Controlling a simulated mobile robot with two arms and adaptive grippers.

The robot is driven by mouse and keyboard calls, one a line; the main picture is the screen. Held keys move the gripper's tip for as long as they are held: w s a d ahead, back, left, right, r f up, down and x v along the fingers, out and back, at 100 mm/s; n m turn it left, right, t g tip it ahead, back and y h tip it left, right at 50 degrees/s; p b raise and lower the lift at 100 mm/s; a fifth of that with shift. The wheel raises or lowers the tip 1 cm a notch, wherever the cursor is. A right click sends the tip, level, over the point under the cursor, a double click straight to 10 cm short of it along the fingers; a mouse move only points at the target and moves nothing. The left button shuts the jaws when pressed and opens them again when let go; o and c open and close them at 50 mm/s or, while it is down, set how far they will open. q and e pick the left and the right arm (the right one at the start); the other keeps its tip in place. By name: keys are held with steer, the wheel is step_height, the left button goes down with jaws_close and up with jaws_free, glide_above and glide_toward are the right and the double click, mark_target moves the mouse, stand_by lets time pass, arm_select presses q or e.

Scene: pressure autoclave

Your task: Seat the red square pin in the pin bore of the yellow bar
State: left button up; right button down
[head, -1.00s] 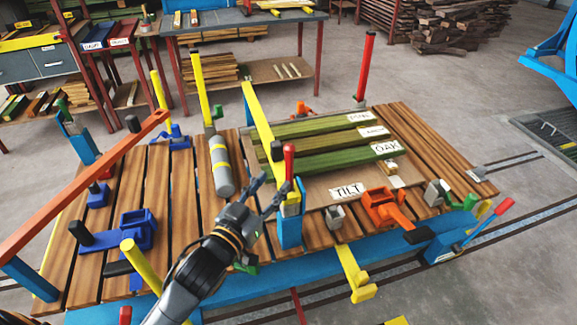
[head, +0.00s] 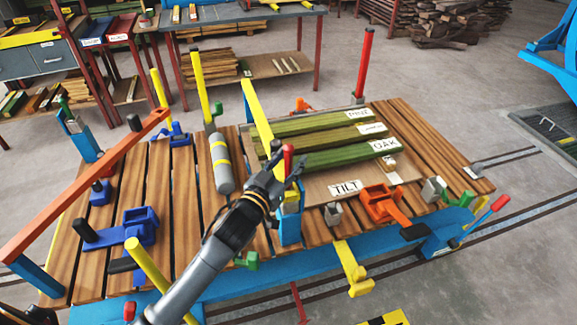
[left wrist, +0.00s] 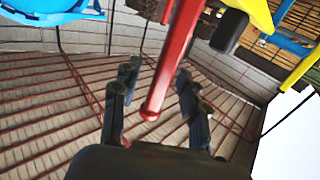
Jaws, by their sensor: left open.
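The red square pin (head: 288,153) stands upright at the near end of the yellow bar (head: 257,112), above a blue post (head: 289,228). Part of it is hidden behind my gripper, so I cannot tell how deep it sits in the bore. My left gripper (head: 290,172) is open at the pin. In the left wrist view a red rod (left wrist: 174,67), which looks like the pin, slants between the open fingers (left wrist: 154,90), with clear gaps beside it.
A grey cylinder with yellow bands (head: 221,165) lies left of the bar. Green boards (head: 335,140) lie on a panel to the right. An orange clamp (head: 382,205) and a TILT label (head: 346,188) are right of the post. A long orange bar (head: 85,185) spans the left side.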

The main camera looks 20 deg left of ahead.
arm_select(q)
jaws_close()
steer(key=shift+r, duration=0.15)
